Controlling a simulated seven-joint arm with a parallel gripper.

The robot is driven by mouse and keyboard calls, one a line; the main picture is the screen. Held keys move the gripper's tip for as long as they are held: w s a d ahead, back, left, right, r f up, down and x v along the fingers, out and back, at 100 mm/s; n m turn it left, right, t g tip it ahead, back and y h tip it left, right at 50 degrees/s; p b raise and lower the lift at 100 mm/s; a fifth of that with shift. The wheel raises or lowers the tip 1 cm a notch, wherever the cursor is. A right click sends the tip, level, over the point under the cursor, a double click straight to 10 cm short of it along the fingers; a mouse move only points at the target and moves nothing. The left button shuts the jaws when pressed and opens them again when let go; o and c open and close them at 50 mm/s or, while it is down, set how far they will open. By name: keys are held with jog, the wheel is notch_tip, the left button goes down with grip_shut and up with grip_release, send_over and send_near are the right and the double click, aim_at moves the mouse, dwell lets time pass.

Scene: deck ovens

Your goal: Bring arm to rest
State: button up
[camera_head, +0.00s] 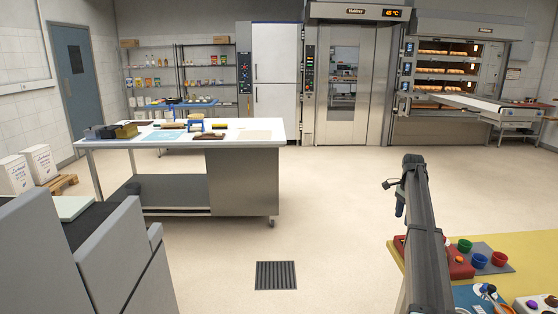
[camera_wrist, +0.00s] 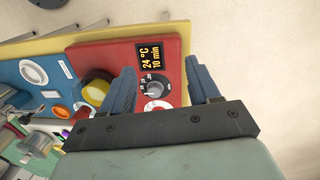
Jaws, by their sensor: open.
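My gripper (camera_wrist: 161,82) is open in the wrist view. Its two blue fingers are apart, with nothing held between them. A red control box (camera_wrist: 112,56) lies beyond the fingers; its display reads 24 °C and 10 min, and a dark knob (camera_wrist: 154,88) shows in the gap between the fingers. I cannot tell whether the fingers touch the box. In the head view my arm rises at the lower right, beside the yellow worktop (camera_head: 525,246), and partly hides the red box (camera_head: 459,267).
The yellow worktop holds red and green cups and a blue panel (camera_head: 468,297). A steel-sided table (camera_head: 243,180) with trays and tools stands left of centre. Deck ovens (camera_head: 440,48) stand at the back. The middle floor is clear around a drain (camera_head: 276,275).

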jog(key=s+a+f+n+g, duration=0.1)
jog(key=s+a+f, duration=0.25)
jog(key=f, duration=0.45)
jog(key=s+a+f+n, duration=0.25)
jog(key=a+f, duration=0.25)
jog(key=f, duration=0.4)
jog(key=s+a+f+n+g, duration=0.1)
jog(key=s+a+f, duration=0.3)
jog(key=f, duration=0.4)
jog(key=s+a+f+n+g, duration=0.1)
jog(key=s+a+f+n, duration=0.1)
jog(key=s+a+f, duration=0.45)
jog(key=s+a+f+n, duration=0.2)
jog(key=s+a+f, duration=0.1)
jog(key=s+f, duration=0.65)
jog(key=s+a+f+n+g, duration=0.1)
jog(key=s+a+f+n, duration=0.1)
jog(key=s, duration=1.1)
jog(key=s+a+f+n+g, duration=0.1)
jog(key=s+a+f+n, duration=0.2)
jog(key=s, duration=1)
jog(key=s+a+f+n, duration=0.3)
jog(key=s+a+f, duration=0.2)
jog(key=s, duration=0.8)
notch_tip(320, 180, down, 3)
jog(key=shift+s+a+r+g, duration=0.15)
jog(key=shift+a+g, duration=0.1)
jog(key=shift+g, duration=0.15)
